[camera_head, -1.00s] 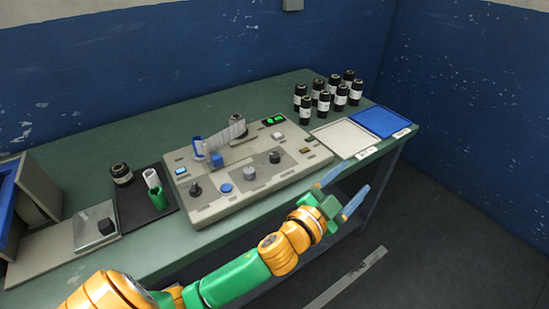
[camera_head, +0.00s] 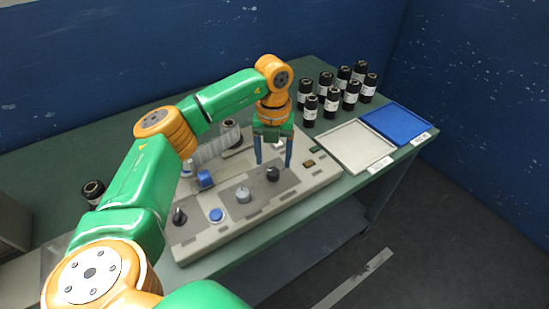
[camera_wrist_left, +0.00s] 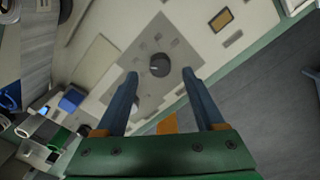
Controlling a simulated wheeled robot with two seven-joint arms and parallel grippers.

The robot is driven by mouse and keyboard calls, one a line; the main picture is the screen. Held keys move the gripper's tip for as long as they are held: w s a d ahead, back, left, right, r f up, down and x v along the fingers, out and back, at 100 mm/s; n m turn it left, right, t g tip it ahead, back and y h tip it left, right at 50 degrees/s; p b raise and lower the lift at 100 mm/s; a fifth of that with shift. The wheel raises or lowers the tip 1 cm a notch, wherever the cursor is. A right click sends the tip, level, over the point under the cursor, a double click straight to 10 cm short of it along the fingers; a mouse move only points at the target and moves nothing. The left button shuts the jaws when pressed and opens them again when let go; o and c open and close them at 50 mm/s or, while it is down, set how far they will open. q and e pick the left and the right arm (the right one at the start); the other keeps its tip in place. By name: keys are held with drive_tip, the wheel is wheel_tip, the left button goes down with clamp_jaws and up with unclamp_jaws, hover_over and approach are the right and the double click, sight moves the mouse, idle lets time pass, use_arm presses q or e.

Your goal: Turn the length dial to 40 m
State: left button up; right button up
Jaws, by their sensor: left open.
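The grey machine (camera_head: 215,238) lies on the green table. It has a black knob (camera_head: 272,173) at the right of its panel, a pale grey knob (camera_head: 242,195) in the middle and another black knob (camera_head: 179,216) at the left. I cannot read which one is marked for length. My left gripper (camera_head: 274,163) is open and empty, pointing down over the right black knob. In the left wrist view that knob (camera_wrist_left: 159,65) shows between the two spread fingertips (camera_wrist_left: 160,74); contact cannot be told. My right gripper is not in view.
A blue button (camera_head: 216,215) sits between the left and middle knobs. A wrapped roll (camera_head: 231,133) stands at the machine's back, partly behind my arm. Several black bottles (camera_head: 330,103), a white tray (camera_head: 354,146) and a blue tray (camera_head: 397,123) are at the right.

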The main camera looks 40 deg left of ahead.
sight(273, 171)
use_arm(q)
drive_tip(key=f, duration=0.3)
drive_tip(key=shift+s+f, duration=0.25)
drive_tip(key=shift+w+a+f, duration=0.1)
drive_tip(key=shift+w+f, duration=0.15)
drive_tip(key=shift+s+r, duration=0.15)
drive_tip(key=c, duration=0.5)
clamp_jaws()
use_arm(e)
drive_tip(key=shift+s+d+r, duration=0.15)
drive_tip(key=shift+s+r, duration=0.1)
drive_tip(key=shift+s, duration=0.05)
